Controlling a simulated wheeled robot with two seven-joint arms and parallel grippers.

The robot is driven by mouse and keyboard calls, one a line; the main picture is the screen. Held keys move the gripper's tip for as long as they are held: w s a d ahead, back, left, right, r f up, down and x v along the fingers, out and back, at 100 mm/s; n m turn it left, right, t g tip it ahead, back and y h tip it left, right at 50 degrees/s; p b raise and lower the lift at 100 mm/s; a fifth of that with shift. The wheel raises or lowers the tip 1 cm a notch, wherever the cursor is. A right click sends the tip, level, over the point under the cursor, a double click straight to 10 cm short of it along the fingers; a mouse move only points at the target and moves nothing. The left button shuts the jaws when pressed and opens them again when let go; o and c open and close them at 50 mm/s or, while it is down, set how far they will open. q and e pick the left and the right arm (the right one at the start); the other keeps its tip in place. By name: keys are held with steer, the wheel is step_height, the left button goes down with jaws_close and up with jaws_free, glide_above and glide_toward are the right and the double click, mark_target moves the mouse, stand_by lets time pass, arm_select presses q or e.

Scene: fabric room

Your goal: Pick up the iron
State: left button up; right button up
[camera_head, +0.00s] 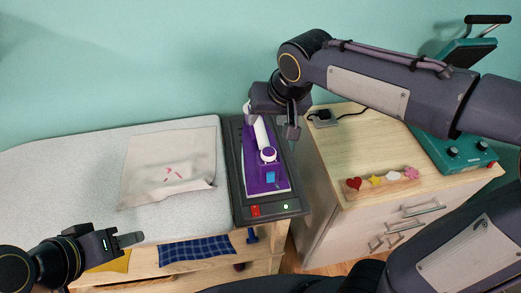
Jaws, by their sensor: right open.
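A purple and white iron (267,182) rests on a dark grey iron stand (238,208) in the middle of the head view. The stand has a red switch and a lit green light at its front. My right gripper (272,120) is over the far end of the iron, open, with its fingers around or just above the white handle; I cannot tell whether they touch it. My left gripper (128,240) is at the lower left, near the board's front edge and away from the iron. Its jaw opening is not clear.
A pale ironing board (70,170) with a cream cloth (170,165) lies left of the stand. A wooden cabinet (340,150) on the right holds a strip of small shapes (385,182) and a teal heat press (450,152). A blue checked cloth (195,248) lies below the board.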

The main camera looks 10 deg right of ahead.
mark_target(261, 125)
steer(key=x, duration=0.7)
steer(key=shift+w+f, duration=0.2)
steer(key=shift+f, duration=0.05)
jaws_close()
steer(key=shift+w+r, duration=0.1)
steer(key=shift+r, duration=0.05)
